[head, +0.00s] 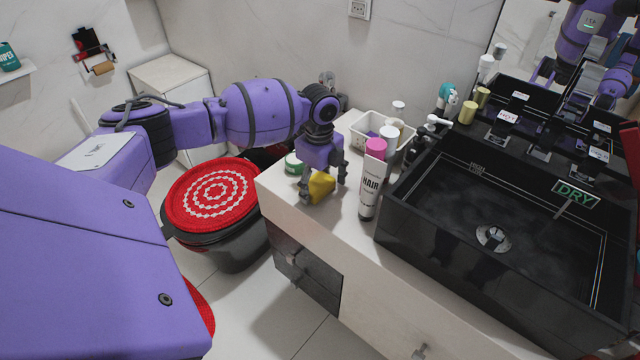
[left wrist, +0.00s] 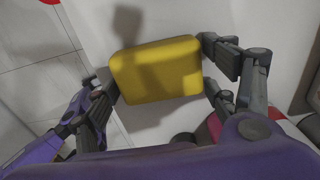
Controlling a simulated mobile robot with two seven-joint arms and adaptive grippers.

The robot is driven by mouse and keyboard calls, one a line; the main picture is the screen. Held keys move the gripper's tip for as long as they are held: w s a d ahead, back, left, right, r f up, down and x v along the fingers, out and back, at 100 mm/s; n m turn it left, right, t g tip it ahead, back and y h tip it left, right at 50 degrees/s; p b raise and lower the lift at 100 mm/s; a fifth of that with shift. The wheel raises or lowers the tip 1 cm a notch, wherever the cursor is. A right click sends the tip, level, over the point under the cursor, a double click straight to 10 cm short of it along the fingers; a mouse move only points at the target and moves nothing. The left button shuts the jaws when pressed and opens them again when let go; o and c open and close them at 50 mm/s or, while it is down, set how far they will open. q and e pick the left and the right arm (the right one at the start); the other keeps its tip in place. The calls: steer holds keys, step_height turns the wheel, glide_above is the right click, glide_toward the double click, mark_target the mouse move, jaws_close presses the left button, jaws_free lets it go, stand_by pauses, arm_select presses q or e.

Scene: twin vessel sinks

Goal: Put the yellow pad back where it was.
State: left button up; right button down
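The yellow pad (head: 321,187) is at the near left end of the white counter (head: 345,245), by its edge. In the left wrist view the pad (left wrist: 157,70) is a rounded block lying across the grip. My left gripper (head: 322,190) points down over the counter. In the left wrist view its fingers (left wrist: 160,78) meet the pad from both sides, one on the left and two on the right, so it looks shut on the pad. Whether the pad touches the counter is hard to tell. My right gripper is out of view.
A white basket (head: 359,136) and the black sink (head: 400,205) lie beyond. The red-topped toilet (head: 190,215) is left.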

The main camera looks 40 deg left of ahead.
mark_target(320, 184)
arm_select(q)
steer(key=shift+o, duration=0.2)
step_height(320, 184, up, 12)
steer(key=shift+p, duration=0.3)
stand_by(0.3)
stand_by(0.5)
